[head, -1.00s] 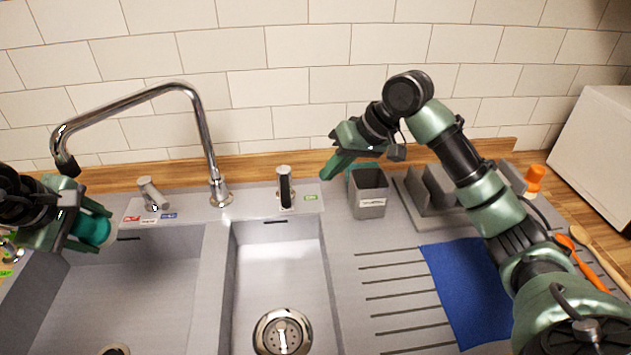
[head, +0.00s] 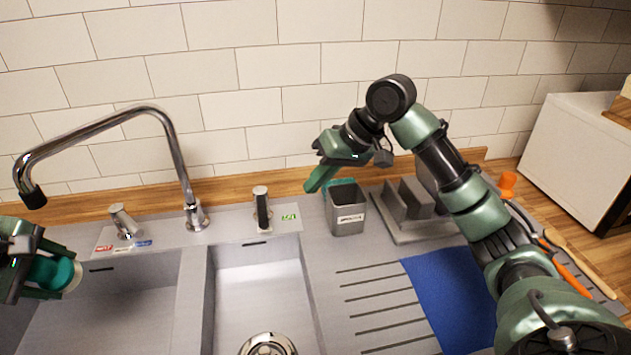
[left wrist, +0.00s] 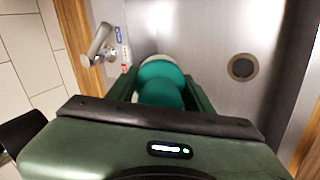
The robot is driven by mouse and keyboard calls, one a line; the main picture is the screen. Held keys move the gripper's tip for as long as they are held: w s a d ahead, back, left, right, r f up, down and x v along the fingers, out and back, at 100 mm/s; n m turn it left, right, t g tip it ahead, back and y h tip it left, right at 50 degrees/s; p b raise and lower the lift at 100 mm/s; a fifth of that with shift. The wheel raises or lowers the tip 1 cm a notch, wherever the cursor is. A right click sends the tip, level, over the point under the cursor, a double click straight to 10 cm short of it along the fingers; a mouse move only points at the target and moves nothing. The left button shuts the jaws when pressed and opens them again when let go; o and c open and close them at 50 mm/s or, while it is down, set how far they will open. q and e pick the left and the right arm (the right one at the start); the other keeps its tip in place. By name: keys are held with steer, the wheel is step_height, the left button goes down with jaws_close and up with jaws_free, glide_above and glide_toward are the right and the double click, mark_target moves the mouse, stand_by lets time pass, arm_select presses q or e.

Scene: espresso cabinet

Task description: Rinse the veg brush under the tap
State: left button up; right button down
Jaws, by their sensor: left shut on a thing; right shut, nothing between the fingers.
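The veg brush (head: 52,272), teal with a pale underside, is held in my left gripper (head: 42,275) over the left sink bowl, at the left picture edge. In the left wrist view, the brush (left wrist: 161,83) sits between the fingers of my left gripper (left wrist: 160,97). The chrome tap (head: 172,140) arches left; its spout end is above the brush in the picture, and no water shows. A lever (head: 122,221) with red and blue labels stands left of the tap base. My right gripper (head: 320,176) is shut and empty near the grey caddy.
The grey caddy (head: 347,215) holds something teal. A grey rack (head: 410,210), a blue cloth (head: 452,295) and an orange-topped bottle (head: 507,184) are to the right. A dark handle (head: 262,208) stands behind the small bowl (head: 262,285). The left bowl (head: 120,300) looks empty.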

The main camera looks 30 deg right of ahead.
arm_select(q)
steer(key=s, duration=0.1)
steer(key=s+a+b, duration=0.1)
steer(key=s, duration=0.1)
steer(key=s+a, duration=0.1)
steer(key=s, duration=0.1)
steer(key=shift+a+b, duration=0.15)
steer(key=shift+b, duration=0.25)
stand_by(1.1)
steer(key=s+a+r, duration=0.2)
steer(key=s+r, duration=0.2)
steer(key=shift+s+p, duration=0.3)
steer(key=shift+s, duration=0.1)
stand_by(1.3)
